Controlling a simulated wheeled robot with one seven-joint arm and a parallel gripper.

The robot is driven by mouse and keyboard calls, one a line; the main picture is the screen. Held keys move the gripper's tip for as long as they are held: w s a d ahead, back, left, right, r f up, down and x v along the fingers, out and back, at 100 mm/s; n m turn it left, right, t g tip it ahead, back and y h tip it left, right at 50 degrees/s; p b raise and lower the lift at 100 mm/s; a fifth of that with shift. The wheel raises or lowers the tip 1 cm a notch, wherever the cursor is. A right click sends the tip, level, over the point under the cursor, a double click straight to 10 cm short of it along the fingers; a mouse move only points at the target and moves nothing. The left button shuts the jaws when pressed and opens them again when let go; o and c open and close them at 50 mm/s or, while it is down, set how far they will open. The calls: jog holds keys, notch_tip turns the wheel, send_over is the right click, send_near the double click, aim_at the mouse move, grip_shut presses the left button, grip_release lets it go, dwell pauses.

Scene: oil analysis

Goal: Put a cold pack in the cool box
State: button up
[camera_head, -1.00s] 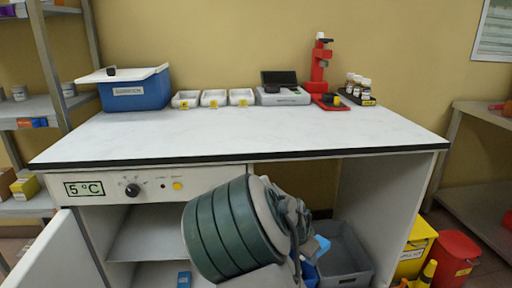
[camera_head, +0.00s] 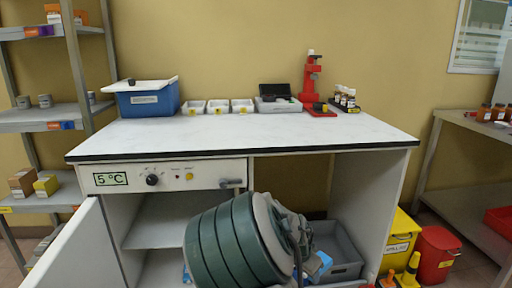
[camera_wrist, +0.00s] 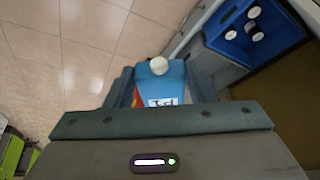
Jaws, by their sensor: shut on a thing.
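My gripper (camera_wrist: 160,100) is shut on a blue cold pack (camera_wrist: 163,82) with a white cap and a white label. In the head view the blue pack (camera_head: 321,264) shows low in front of the bench, beside my arm, which hides part of the gripper. The cool box (camera_head: 148,102) is blue with a white lid (camera_head: 140,84) and stands at the back left of the bench top, well away from the gripper. The lid rests on the box, looks slightly tilted, and carries a small dark handle.
The white bench top (camera_head: 240,135) is clear in front. White trays (camera_head: 218,106), a grey instrument (camera_head: 278,104) and a red stand (camera_head: 312,80) line its back. Below are an open 5 °C cabinet (camera_head: 150,230) and a grey bin (camera_head: 340,250). Yellow (camera_head: 400,240) and red (camera_head: 438,250) bins stand right.

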jog(key=shift+w+a+r+p, duration=0.15)
jog(key=shift+r+p, duration=0.15)
jog(key=shift+r, duration=0.2)
jog(key=shift+d+r+n+p, duration=0.3)
jog(key=shift+d+r+p, duration=0.15)
jog(key=shift+p, duration=0.35)
jog(key=shift+d+r+y+p, duration=0.15)
jog(key=shift+r+y+p, duration=0.15)
jog(key=shift+r+p, duration=0.45)
notch_tip(320, 180, up, 23)
jog(key=n+t+y+p, duration=0.25)
jog(key=n+p, duration=0.65)
jog(key=p, duration=1.8)
jog(key=s+f, duration=0.4)
jog(key=f, duration=0.1)
jog(key=shift+s+a+f+g, duration=0.15)
jog(key=shift+a+f+g, duration=0.2)
jog(key=shift+g, duration=0.1)
jog(key=shift+d+y, duration=0.1)
jog(key=shift+y, duration=0.15)
